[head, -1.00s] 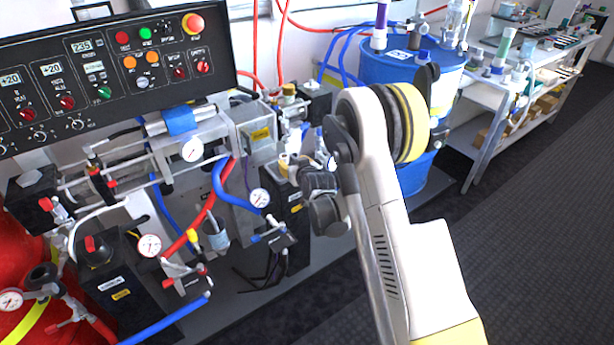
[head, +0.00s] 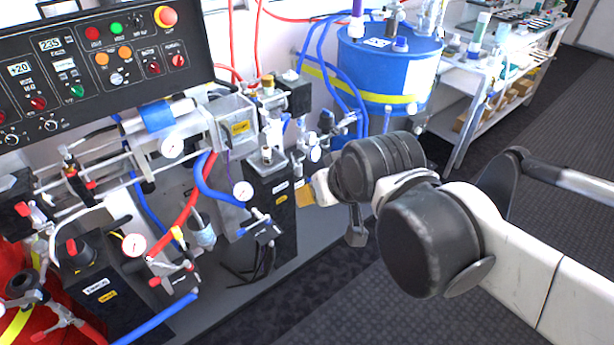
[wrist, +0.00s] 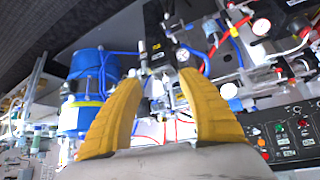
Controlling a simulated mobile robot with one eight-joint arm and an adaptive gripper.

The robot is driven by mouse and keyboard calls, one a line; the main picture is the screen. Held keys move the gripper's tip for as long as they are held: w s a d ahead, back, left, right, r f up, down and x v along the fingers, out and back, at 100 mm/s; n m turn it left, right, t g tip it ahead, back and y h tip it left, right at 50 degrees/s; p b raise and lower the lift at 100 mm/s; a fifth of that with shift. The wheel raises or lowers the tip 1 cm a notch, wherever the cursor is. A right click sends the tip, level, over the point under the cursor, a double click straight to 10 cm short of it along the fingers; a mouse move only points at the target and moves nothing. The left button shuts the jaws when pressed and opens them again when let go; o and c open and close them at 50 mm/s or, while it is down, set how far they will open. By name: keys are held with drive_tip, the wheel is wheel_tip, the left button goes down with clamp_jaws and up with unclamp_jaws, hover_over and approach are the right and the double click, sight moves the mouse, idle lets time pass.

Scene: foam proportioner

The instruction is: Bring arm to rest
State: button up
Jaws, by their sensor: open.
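My arm (head: 525,255) reaches in from the right edge of the head view, in front of the floor and the proportioner machine. Its dark wrist joints point toward the machine. In the wrist view, my gripper (wrist: 159,82) shows two yellow fingers spread wide apart, with nothing between them. In the head view the fingers are mostly hidden behind the wrist; a small yellow part shows at its left end. The machine's fittings appear behind the gripper. I cannot tell the exact gap, and I see no clear contact.
The black control panel (head: 75,75) and the machine with hoses and gauges fill the left. A blue drum (head: 385,75) stands behind the arm. A white shelf bench (head: 462,80) is at the back right. Dark floor (head: 560,130) at the right is open.

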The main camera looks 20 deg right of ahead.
drive_tip(key=shift+g, duration=0.4)
drive_tip(key=s, duration=0.1)
drive_tip(key=s+f, duration=0.1)
drive_tip(key=s, duration=0.3)
drive_tip(key=shift+d+f, duration=0.1)
drive_tip(key=shift+f, duration=0.2)
drive_tip(key=shift+w, duration=0.1)
